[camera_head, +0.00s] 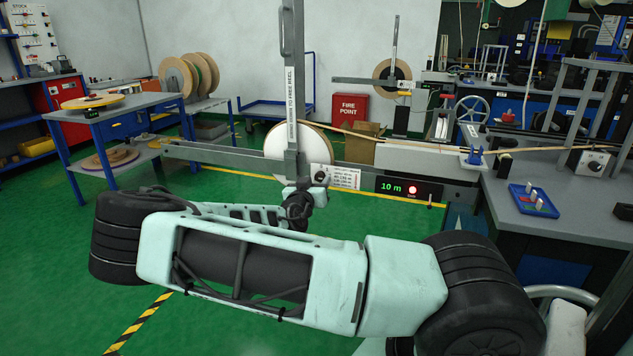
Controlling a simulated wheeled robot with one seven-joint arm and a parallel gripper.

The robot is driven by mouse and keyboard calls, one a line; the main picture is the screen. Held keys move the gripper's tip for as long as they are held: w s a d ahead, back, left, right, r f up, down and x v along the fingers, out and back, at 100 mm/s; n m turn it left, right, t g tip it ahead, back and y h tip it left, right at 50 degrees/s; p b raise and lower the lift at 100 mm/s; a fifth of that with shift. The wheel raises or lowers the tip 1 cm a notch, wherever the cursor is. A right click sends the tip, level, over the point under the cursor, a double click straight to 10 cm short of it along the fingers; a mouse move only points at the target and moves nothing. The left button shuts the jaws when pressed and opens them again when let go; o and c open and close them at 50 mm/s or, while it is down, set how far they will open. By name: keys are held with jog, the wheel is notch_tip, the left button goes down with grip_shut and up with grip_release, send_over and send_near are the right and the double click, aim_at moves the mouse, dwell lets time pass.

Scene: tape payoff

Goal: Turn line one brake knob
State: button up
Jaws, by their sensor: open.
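The payoff stand with a reel (290,148) stands in the middle of the camera_head view, with an upright grey post in front of the reel. A small black knob (320,177) sits low on it, beside a white printed label plate (344,178). I cannot read which line the knob belongs to. My arm reaches left from the lower right and folds back toward the stand. My gripper (312,190) is small and dark at the arm's end, just below the knob and close to it. It is open; its fingertips are hard to make out, and I cannot tell whether it touches the knob.
A display box (408,188) reading "10 m" with a lit red button is right of the label. A bench at right holds a blue tray (534,200) and another dial box (592,163). A blue table (123,105) stands left. Green floor is open at left.

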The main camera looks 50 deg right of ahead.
jog(key=shift+w+d, duration=0.2)
jog(key=shift+d, duration=0.2)
jog(key=c, duration=1)
jog(key=n, duration=0.4)
jog(key=shift+b, duration=0.35)
jog(key=shift+n+b, duration=0.3)
jog(key=shift+n, duration=2.1)
